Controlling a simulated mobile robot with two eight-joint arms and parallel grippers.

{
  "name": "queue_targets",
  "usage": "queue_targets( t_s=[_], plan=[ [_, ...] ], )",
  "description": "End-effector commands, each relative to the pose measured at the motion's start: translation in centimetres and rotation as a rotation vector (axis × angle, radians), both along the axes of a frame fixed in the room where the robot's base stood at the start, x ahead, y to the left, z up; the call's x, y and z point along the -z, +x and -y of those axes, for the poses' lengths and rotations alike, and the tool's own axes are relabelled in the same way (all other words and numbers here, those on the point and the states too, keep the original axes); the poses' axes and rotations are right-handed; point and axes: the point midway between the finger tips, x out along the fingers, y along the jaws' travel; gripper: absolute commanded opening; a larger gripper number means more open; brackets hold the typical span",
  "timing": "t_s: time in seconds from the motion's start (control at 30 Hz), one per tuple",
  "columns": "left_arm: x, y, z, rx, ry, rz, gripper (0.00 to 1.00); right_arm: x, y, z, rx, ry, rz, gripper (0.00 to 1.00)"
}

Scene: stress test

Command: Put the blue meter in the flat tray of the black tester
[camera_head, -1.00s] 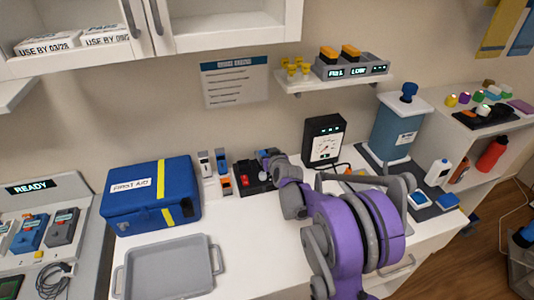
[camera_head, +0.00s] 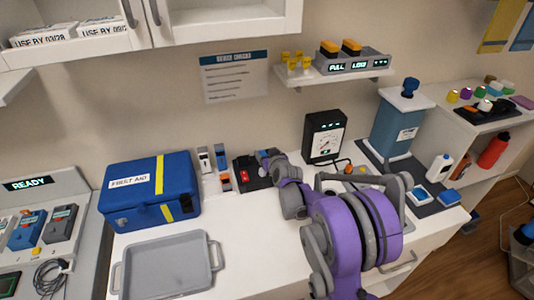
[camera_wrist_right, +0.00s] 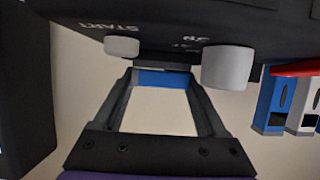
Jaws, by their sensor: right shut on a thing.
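The black tester (camera_head: 245,179) stands on the white counter against the wall, with a red switch on its top. In the right wrist view its dark underside or front (camera_wrist_right: 160,20) fills the top, with "START" lettering and two pale knobs. My right gripper (camera_head: 268,157) is at the tester's right side; it also shows in the wrist view (camera_wrist_right: 162,76). It is shut on the blue meter (camera_wrist_right: 162,79), of which only a blue strip shows between the fingers. Whether the meter touches the tray is hidden. My left gripper is out of view.
Several small meters (camera_head: 221,157) stand left of the tester. A blue first aid box (camera_head: 135,205) and an empty grey tray (camera_head: 165,268) are further left. Bare counter lies in front.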

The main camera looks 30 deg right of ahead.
Motion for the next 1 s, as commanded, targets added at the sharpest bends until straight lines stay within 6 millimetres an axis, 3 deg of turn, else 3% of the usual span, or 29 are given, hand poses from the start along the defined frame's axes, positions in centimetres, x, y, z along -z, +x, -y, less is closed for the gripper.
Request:
queue_targets(
  t_s=[0.2, 0.23, 0.37, 0.67, 1.0],
  plan=[
    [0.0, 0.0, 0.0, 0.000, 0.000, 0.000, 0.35, 0.0, 0.0, 0.0, 0.000, 0.000, 0.000, 0.19],
    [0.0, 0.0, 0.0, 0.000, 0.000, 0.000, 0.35, 0.0, 0.0, 0.0, 0.000, 0.000, 0.000, 0.78],
    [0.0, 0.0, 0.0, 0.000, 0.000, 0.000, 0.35, 0.0, 0.0, 0.0, 0.000, 0.000, 0.000, 1.00],
    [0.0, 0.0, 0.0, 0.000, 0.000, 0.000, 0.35, -0.2, -0.3, -0.1, 0.000, 0.000, 0.000, 1.00],
    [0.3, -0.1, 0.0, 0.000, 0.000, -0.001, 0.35, -2.2, -5.2, -1.2, 0.001, 0.000, 0.000, 1.00]
  ],
)
